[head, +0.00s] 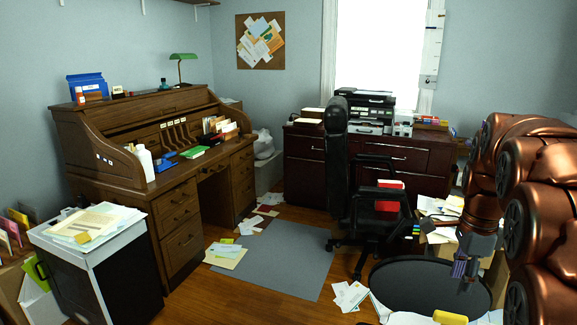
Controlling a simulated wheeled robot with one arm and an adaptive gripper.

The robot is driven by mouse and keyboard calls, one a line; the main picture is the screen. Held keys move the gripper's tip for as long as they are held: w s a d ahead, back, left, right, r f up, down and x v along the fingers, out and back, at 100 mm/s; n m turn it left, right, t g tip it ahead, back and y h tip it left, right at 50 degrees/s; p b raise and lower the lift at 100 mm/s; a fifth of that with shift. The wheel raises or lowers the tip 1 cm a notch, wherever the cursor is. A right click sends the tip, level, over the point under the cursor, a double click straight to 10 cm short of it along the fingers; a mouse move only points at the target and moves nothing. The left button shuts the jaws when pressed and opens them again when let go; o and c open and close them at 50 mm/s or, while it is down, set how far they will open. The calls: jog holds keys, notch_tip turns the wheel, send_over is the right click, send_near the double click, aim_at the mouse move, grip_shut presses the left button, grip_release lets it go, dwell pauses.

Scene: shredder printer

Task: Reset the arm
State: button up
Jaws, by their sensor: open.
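My copper-coloured arm (505,165) is folded on the right side of the head view, its joints stacked close together. My gripper (465,268) hangs below the grey wrist and points downward. It is open, and I see nothing between its fingers. It shows in front of the right part of a round black surface (412,288); I cannot tell the gap between them.
An office chair (345,180) stands left of my arm. A dark cabinet with a black printer (368,105) is behind it. A wooden roll-top desk (175,200) and a black-and-white box (118,275) stand left. Papers (350,297) litter the floor; the grey mat (275,255) is mostly clear.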

jog(key=s+a+n+p, duration=0.3)
jog(key=s+a+n, duration=0.3)
jog(key=s, duration=0.3)
jog(key=s+a+r+n+g+p, duration=0.1)
jog(key=s+a+n+p, duration=0.3)
jog(key=s+a+n, duration=0.2)
jog(key=s+a+n+p, duration=0.3)
jog(key=s+a+n, duration=0.3)
jog(key=s+n, duration=0.3)
jog(key=shift+s+a+r+g, duration=0.3)
jog(key=shift+s+r+g, duration=0.1)
jog(key=shift+s, duration=1.1)
